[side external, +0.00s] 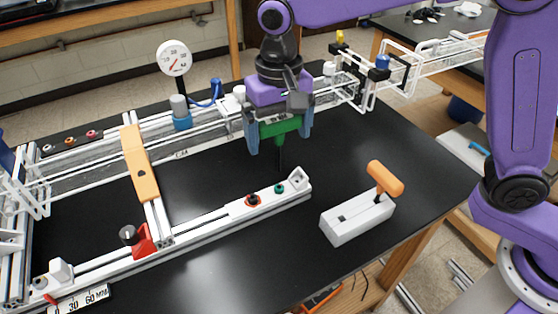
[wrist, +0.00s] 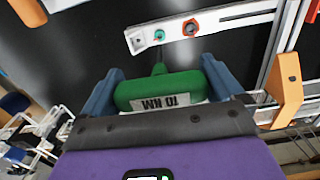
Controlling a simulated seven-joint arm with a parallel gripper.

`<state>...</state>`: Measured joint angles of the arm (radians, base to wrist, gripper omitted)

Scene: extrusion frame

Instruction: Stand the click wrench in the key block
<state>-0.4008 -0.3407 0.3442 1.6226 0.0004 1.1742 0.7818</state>
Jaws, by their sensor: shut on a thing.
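The click wrench (side external: 281,127) has a green T-shaped handle and a thin dark shaft pointing down. My gripper (side external: 279,142) is shut on the green handle and holds it above the black table, behind the front rail's end. In the wrist view the green handle (wrist: 158,87) with its upside-down white label sits between my gripper's fingers (wrist: 163,86). The key block (side external: 352,221) is a pale grey block on the table, to the right of and nearer than my gripper. An orange-handled key (side external: 385,179) stands in its right end. A dark opening shows toward its left.
The front rail (side external: 215,220) carries a red and a green fastener near its right end. An orange crossbar (side external: 139,165) spans to the back rail. A dial gauge (side external: 174,58) stands behind. The black table (side external: 300,240) is clear between rail and block.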

